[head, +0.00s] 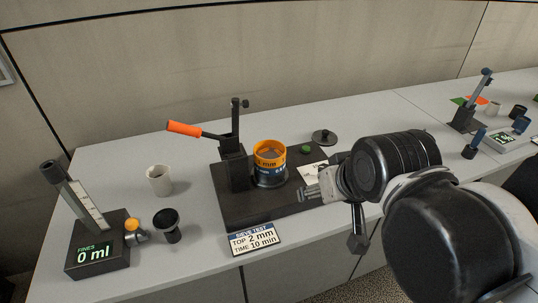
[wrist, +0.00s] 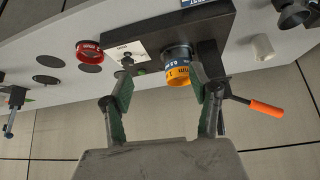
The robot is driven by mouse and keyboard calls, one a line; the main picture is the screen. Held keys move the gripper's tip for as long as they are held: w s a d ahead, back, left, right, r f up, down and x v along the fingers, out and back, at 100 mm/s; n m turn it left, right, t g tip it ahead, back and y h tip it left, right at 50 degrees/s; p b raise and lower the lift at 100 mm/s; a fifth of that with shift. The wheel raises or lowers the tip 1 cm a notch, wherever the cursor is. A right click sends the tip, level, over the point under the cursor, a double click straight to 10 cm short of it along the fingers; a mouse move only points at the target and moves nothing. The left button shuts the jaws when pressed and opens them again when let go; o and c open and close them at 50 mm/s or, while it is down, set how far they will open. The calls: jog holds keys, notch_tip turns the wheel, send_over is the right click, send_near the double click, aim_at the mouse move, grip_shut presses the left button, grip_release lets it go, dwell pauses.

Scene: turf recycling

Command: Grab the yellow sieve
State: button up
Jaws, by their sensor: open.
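The yellow sieve (head: 267,160) is a ring with dark markings. It sits on top of a blue sieve (head: 270,180) on the black base (head: 258,208) of the lever device. In the wrist view the yellow sieve (wrist: 178,77) shows between the fingers, close to the right finger and partly behind it. My gripper (head: 314,188) is open and empty, to the right of the stack and a little apart from it in the head view. In the wrist view its two fingers (wrist: 163,85) stand wide apart.
The orange-handled lever (head: 185,129) and its post stand left of the stack. A white cup (head: 159,180), a black cup (head: 167,225) and the fines gauge (head: 97,255) stand further left. A red ring (wrist: 89,52) lies beside the base. A sign (head: 254,239) stands in front.

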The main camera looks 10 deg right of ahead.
dwell(0.4)
jog(key=c, duration=1.1)
jog(key=shift+c, duration=0.2)
